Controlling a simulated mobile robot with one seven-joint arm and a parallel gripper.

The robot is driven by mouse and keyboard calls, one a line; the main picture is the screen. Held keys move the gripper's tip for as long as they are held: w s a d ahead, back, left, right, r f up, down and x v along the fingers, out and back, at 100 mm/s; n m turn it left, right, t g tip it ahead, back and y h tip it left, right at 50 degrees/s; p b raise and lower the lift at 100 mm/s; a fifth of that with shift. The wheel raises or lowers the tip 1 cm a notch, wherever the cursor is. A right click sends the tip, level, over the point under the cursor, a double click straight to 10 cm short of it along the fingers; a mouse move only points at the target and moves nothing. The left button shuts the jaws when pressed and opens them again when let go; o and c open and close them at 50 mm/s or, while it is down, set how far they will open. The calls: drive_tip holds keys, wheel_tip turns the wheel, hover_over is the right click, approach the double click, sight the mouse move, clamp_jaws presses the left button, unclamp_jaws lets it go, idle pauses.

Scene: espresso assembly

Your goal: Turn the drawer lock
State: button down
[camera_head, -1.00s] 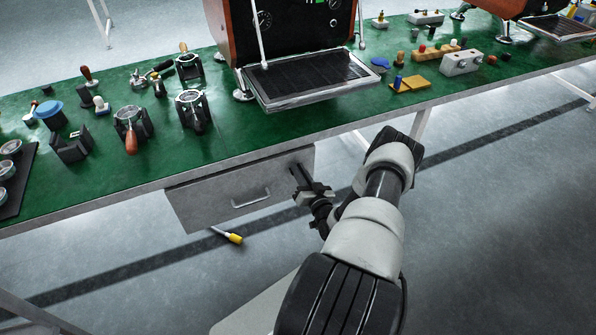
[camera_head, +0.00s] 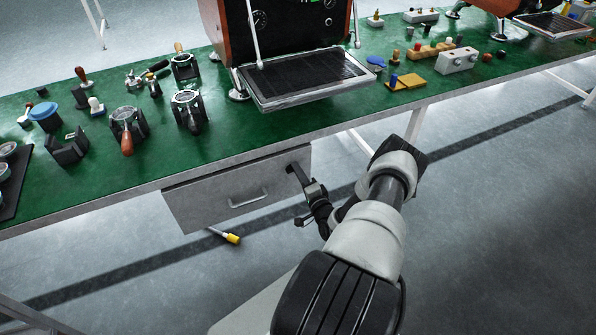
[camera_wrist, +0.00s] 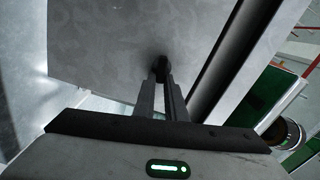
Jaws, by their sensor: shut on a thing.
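The grey drawer (camera_head: 215,195) hangs under the green-topped bench, with a pale bar handle (camera_head: 248,198) on its front. It looks closed. My gripper (camera_head: 294,170) is at the upper right part of the drawer front. In the wrist view, the two fingers of my gripper (camera_wrist: 161,75) reach to the drawer front (camera_wrist: 110,45) and are shut on a small dark piece there, the drawer lock (camera_wrist: 159,63). The fingers hide most of the lock, so I cannot tell its turn angle or whether a key is in it.
The bench (camera_head: 130,187) edge runs just above the drawer. An espresso machine (camera_head: 285,40) and portafilters in stands (camera_head: 128,128) are on top. A yellow-tipped tool (camera_head: 230,238) shows below the drawer.

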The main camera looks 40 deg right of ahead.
drive_tip(key=shift+w+d+f+m, duration=0.1)
drive_tip(key=shift+m, duration=1.1)
drive_tip(key=c, duration=1.8)
unclamp_jaws()
drive_tip(key=shift+f, duration=0.1)
